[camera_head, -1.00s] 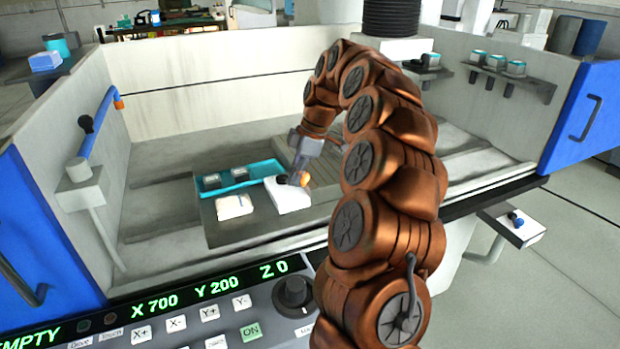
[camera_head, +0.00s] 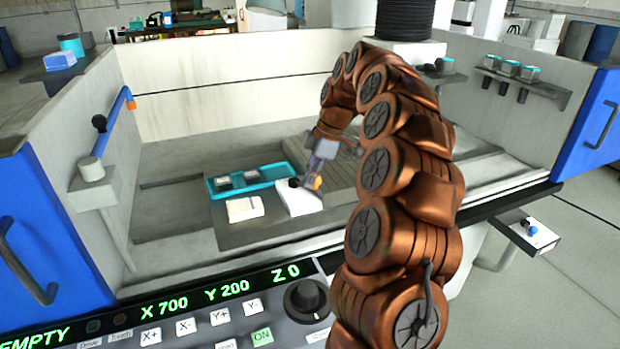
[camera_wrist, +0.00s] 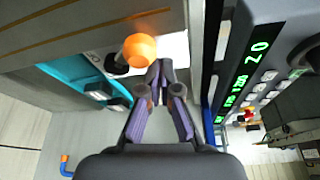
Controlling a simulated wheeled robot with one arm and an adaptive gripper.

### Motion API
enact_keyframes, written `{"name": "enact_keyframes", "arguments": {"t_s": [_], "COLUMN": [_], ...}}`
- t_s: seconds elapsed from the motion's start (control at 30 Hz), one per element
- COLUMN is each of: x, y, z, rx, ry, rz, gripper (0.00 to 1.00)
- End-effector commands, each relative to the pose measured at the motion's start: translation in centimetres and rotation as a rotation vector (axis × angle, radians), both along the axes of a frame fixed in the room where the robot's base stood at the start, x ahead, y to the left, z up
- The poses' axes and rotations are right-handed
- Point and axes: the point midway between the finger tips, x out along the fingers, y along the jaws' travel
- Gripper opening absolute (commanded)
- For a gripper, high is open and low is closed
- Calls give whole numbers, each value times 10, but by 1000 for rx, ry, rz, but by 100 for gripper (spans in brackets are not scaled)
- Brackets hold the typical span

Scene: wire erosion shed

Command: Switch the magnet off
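The magnet appears to be the ribbed grey block (camera_head: 345,172) on the machine bed; its grooved top also shows in the wrist view (camera_wrist: 75,30). An orange knob (camera_wrist: 139,50) stands at its edge beside a smaller black knob (camera_wrist: 115,64). The tips are just right of the orange knob in the wrist view; contact cannot be told. In the head view my gripper (camera_head: 313,180) partly covers the orange knob.
A teal tray (camera_head: 272,169) with dark blocks and a white pad (camera_head: 244,208) lie left of the magnet. The control panel (camera_head: 185,330) runs along the front.

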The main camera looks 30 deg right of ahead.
Motion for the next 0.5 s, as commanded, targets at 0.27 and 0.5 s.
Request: {"name": "enact_keyframes", "arguments": {"t_s": [0.27, 0.5], "x": [-3, -9], "y": [3, 30], "z": [0, -1], "rx": [-13, -6], "ry": [-6, 0], "rz": [-10, 2], "gripper": [0, 0]}}
